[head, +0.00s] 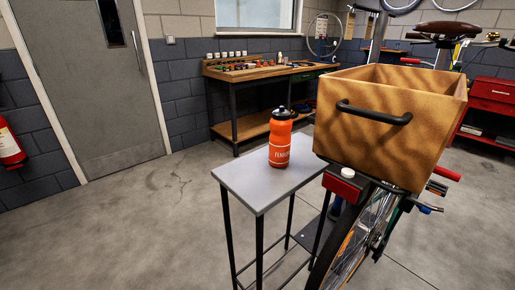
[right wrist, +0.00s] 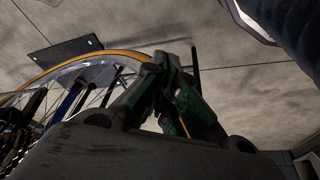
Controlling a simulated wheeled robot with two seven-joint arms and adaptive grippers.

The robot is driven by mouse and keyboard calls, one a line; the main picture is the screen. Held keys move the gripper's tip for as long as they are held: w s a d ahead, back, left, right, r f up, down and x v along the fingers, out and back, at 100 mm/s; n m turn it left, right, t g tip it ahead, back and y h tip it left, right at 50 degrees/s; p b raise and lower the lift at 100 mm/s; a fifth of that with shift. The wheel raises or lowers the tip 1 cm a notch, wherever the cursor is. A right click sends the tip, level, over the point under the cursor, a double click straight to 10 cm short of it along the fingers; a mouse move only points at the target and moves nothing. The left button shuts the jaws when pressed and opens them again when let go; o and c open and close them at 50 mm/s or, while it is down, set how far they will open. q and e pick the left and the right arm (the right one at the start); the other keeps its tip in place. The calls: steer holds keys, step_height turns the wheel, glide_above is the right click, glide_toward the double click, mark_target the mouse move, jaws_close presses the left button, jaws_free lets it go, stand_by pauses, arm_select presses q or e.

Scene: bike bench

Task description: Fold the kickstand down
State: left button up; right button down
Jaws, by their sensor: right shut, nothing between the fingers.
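The bicycle's rear wheel (head: 348,252) shows below a wooden crate (head: 385,115) in the head view. In the right wrist view, the wheel's tan tyre (right wrist: 62,66) arcs across the left, with spokes and dark parts below it. My right gripper (right wrist: 165,62) is shut and empty, close beside the wheel; I cannot tell if it touches anything. A thin dark bar (right wrist: 195,62) stands just right of the fingertips; I cannot tell if it is the kickstand. The kickstand is not clearly seen in either view. Neither gripper shows in the head view.
A small grey-topped table (head: 240,182) with an orange bottle (head: 280,140) stands left of the bicycle. A workbench (head: 255,76) is along the back wall and a red tool cabinet (head: 492,95) at the right. The floor at the left is clear.

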arm_select(q)
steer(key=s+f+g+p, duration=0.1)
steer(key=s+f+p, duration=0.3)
steer(key=p, duration=0.8)
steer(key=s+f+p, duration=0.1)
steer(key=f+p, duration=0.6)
steer(key=p, duration=0.4)
arm_select(e)
steer(key=s+f+g, duration=0.1)
steer(key=s+f, duration=0.4)
steer(key=f, duration=0.6)
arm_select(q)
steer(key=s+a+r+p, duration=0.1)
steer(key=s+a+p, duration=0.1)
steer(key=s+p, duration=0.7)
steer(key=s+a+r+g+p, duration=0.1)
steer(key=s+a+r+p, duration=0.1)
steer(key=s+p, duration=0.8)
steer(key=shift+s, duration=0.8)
arm_select(e)
steer(key=s+d+r, duration=0.1)
steer(key=s+d, duration=0.1)
steer(key=s, duration=0.8)
steer(key=s+d+r+g, duration=0.1)
steer(key=s+d+r, duration=0.1)
steer(key=s, duration=0.8)
steer(key=shift+s, duration=0.3)
